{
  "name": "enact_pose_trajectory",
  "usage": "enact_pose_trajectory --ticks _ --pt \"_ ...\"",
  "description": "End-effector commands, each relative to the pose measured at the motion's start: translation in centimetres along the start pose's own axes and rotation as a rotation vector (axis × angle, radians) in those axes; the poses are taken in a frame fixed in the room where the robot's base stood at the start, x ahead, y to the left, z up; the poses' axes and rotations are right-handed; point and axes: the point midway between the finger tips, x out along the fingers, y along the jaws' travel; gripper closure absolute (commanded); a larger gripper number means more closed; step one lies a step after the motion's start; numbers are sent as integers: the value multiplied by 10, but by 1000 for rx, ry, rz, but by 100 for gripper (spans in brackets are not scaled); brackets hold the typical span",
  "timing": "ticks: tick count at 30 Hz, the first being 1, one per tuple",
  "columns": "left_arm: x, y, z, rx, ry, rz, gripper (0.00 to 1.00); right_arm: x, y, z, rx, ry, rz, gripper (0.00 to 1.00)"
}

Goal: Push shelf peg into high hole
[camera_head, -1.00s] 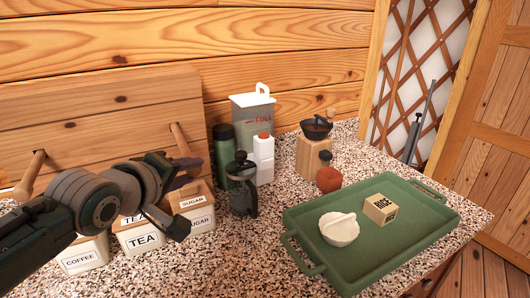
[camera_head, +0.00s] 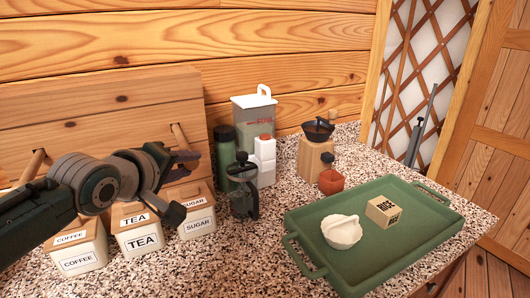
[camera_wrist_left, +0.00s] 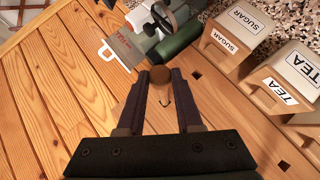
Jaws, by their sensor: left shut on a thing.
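A wooden peg (camera_head: 180,137) slants out of the plank board (camera_head: 110,100) against the wall, on the board's right side. My left gripper (camera_head: 184,160) is at this peg's outer end, above the sugar canister. In the left wrist view the peg's round brown end (camera_wrist_left: 160,75) sits between the fingertips of my left gripper (camera_wrist_left: 161,82), which is shut on it. Small dark square holes (camera_wrist_left: 196,75) show in the board. My right gripper is not in view.
Another peg (camera_head: 30,168) stands out of the board at left. Coffee (camera_head: 80,262), tea (camera_head: 143,242) and sugar (camera_head: 197,227) canisters stand below my arm. A French press (camera_head: 243,190) stands to their right. A green tray (camera_head: 390,250) lies further right.

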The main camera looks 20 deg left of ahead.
Motion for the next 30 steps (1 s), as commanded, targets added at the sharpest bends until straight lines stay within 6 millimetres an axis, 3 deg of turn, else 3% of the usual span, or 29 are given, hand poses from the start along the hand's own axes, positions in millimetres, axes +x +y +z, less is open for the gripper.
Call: enact_pose_trajectory --ticks 30 --pt "18 -1 -19 1 1 1 100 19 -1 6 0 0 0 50"
